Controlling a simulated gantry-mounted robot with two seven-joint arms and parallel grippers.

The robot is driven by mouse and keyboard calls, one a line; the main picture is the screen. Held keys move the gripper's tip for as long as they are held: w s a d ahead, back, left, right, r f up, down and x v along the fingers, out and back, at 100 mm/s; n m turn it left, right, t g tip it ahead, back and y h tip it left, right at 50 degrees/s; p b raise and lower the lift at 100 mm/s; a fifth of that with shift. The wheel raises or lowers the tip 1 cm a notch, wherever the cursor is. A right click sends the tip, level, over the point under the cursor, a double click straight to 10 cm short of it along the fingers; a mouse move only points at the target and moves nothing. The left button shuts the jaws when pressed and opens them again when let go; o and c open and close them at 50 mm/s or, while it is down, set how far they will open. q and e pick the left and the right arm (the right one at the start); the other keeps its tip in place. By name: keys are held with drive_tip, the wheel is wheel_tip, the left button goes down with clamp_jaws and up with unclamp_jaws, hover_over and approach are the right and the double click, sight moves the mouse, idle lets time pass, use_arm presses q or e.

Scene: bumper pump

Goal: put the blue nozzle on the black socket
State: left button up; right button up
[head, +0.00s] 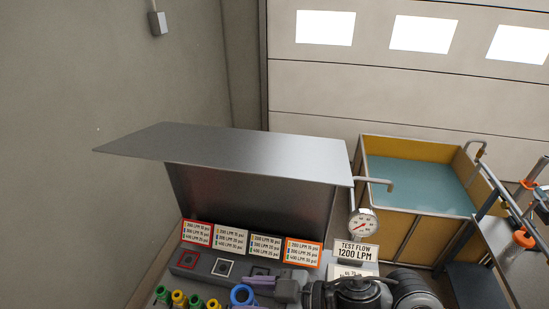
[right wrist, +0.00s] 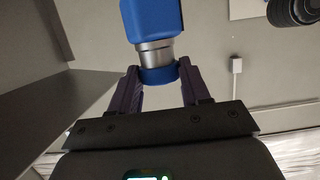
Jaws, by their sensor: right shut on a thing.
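My right gripper (head: 258,281) comes in from the right at the bottom of the head view, its purple fingers shut on the blue nozzle (head: 241,295). In the right wrist view, the fingers (right wrist: 160,85) grip the nozzle's lower blue ring (right wrist: 158,75), below a silver collar and a blue body (right wrist: 150,22). The black socket (head: 260,271) is a dark-edged square on the grey panel, just behind the gripper and apart from the nozzle. Its lower part is close to the fingers. My left gripper is not in view.
A red-edged socket (head: 187,260) and a white-edged socket (head: 222,267) lie left of the black one. Label cards (head: 230,237) stand behind them, under a metal hood (head: 240,150). Several green and yellow nozzles (head: 178,298) stand front left. A gauge (head: 363,223) stands right.

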drive_tip(key=s+f+m+t, duration=0.2)
drive_tip(key=s+f, duration=0.3)
drive_tip(key=f, duration=0.6)
drive_tip(key=w+d+f+m+t+h, duration=0.4)
drive_tip(key=d+f+m+t+h, duration=0.2)
drive_tip(key=d+f+m+t, duration=0.15)
drive_tip(key=w+d+f+m+t+h, duration=0.1)
drive_tip(key=d+m+h, duration=0.2)
drive_tip(key=d, duration=0.6)
drive_tip(key=w+d+f+m+t+h, duration=0.1)
drive_tip(key=w+d+m+h, duration=0.1)
drive_tip(key=d+h, duration=0.3)
drive_tip(key=d+m, duration=0.1)
drive_tip(key=d, duration=0.3)
drive_tip(key=shift+w+f, duration=0.3)
